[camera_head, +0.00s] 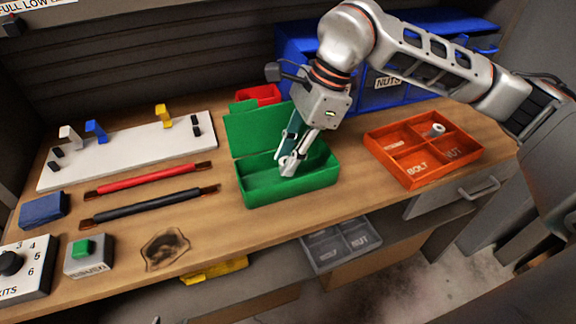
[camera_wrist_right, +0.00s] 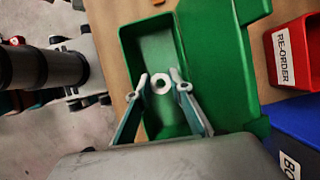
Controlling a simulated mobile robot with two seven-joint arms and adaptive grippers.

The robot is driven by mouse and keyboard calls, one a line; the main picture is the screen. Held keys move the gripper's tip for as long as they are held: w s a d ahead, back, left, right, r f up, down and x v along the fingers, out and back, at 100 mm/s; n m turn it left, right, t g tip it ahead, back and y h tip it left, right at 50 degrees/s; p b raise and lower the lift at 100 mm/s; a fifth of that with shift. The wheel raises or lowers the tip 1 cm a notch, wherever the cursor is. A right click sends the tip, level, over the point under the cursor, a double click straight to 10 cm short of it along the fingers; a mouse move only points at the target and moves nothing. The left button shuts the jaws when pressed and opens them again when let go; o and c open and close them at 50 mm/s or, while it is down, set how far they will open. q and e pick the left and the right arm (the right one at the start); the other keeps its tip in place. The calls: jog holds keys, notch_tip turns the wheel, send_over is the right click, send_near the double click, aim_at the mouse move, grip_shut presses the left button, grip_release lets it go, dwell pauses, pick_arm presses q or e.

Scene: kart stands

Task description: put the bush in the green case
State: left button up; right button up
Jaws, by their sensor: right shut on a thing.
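The green case (camera_head: 310,188) stands open on the workbench, its lid (camera_head: 258,132) raised at the back. My right gripper (camera_head: 289,163) points down into the case and is shut on the bush. In the right wrist view the bush (camera_wrist_right: 158,84) is a small pale ring between the fingertips of the gripper (camera_wrist_right: 164,84), over the floor of the green case (camera_wrist_right: 150,38). In the head view the fingers largely hide it, and I cannot tell whether it touches the case floor. My left gripper is not in view.
An orange divided tray (camera_head: 376,146) to the right holds a small grey ring-shaped piece (camera_head: 435,130). Blue bins (camera_head: 300,50) and a red bin (camera_head: 262,94) stand behind. Red (camera_head: 150,178) and black (camera_head: 150,205) rods and a white rack (camera_head: 120,160) lie left.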

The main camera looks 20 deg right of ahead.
notch_tip(320, 180, down, 3)
jog(key=shift+f, duration=0.1)
jog(key=o, duration=0.5)
jog(key=shift+o, duration=0.2)
jog(key=shift+r, duration=0.2)
jog(key=v, duration=1.2)
jog(key=shift+p, duration=0.3)
